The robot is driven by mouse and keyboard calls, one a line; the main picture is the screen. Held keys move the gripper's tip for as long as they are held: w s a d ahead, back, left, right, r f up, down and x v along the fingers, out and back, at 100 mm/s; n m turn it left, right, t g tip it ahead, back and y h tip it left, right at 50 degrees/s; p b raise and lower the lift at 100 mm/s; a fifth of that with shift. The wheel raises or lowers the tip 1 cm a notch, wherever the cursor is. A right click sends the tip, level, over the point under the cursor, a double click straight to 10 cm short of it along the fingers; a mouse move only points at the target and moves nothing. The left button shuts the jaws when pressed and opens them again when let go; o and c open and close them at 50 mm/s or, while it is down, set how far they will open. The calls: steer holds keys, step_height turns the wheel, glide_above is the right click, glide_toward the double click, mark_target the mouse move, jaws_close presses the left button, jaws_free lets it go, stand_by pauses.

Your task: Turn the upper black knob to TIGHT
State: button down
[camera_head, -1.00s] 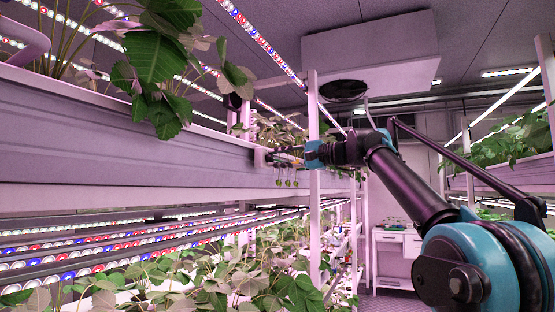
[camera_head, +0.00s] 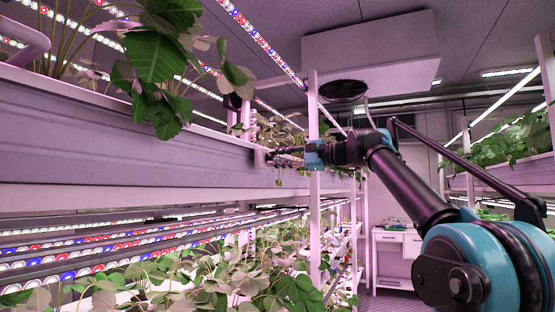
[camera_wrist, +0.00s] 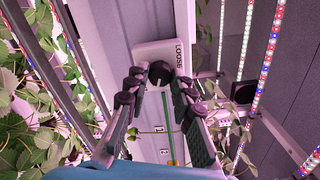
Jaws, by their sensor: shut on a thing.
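A black knob (camera_wrist: 159,74) sits on a pale box (camera_wrist: 150,52) in the wrist view. The word LOOSE is printed near the box's right edge; no TIGHT label can be read. My gripper (camera_wrist: 159,82) has one finger on each side of the knob and is shut on it. The fingers partly cover the box's lower sides. In the head view my gripper (camera_head: 274,154) reaches left to the pale box (camera_head: 259,157) at the end of the long planter. The knob is too small and hidden there to make out. I see no second knob.
A white rack post (camera_head: 314,200) stands close beside my wrist. Strawberry leaves (camera_wrist: 45,145) and light strips (camera_wrist: 268,62) flank the arm. The aisle floor (camera_head: 390,304) at the right is clear.

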steer(key=c, duration=1.3)
jaws_free()
steer(key=v, duration=1.2)
steer(key=s+d+f+n+g+h, duration=0.15)
steer(key=f+h, duration=0.25)
steer(key=f, duration=1.6)
steer(key=s+f+n+g+h, duration=0.15)
steer(key=f+h, duration=0.25)
steer(key=f, duration=1.7)
steer(key=s+d+f+n+h, duration=0.1)
steer(key=s+d+f+h, duration=0.2)
steer(key=s+f, duration=0.3)
steer(key=s+d+f+n+h, duration=0.2)
steer(key=s+d+f, duration=0.3)
steer(key=f, duration=1.1)
steer(key=s+d+f+n+t+h, duration=0.1)
steer(key=s+d+f+h, duration=0.3)
steer(key=s+f, duration=0.5)
steer(key=shift+d+f+n, duration=0.25)
steer(key=shift+d+f, duration=0.05)
steer(key=shift+f, duration=0.3)
steer(key=shift+d+f+n, duration=0.25)
steer(key=shift+f, duration=0.35)
